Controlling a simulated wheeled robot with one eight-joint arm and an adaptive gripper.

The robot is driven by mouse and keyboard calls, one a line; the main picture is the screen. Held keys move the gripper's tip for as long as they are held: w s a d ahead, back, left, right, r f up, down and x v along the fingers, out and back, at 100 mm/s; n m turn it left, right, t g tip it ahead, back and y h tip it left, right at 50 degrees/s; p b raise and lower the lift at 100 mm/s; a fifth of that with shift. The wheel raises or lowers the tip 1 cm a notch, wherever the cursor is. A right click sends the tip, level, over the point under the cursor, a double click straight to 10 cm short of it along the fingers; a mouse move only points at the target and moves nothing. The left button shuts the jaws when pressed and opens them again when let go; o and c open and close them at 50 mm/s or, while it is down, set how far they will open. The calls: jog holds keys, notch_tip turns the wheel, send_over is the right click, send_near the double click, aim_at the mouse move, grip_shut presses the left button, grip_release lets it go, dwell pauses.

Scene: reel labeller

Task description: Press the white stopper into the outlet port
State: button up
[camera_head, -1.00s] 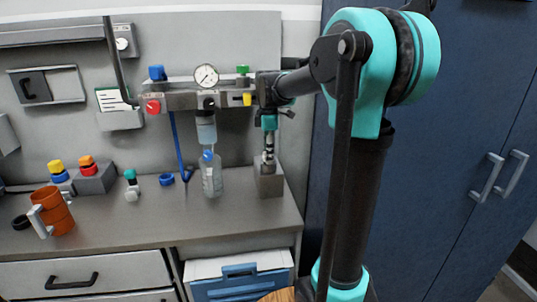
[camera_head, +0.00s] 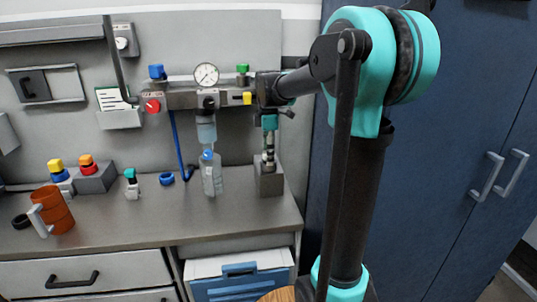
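My gripper (camera_head: 268,158) is small at the end of my arm, at the right end of the grey manifold (camera_head: 182,99). It appears to point down, just above a grey block (camera_head: 269,183) on the bench. Whether its fingers are open or hold something is too small to tell. I cannot make out a white stopper. The outlet port is not clearly identifiable, and my wrist hides the manifold's right end.
A clear bottle (camera_head: 212,180) stands under the manifold, left of the block. A pressure gauge (camera_head: 206,74) sits on top. A blue cabinet (camera_head: 440,150) stands at the right.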

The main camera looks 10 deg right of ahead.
notch_tip(320, 180, up, 12)
dwell(0.7)
dwell(0.4)
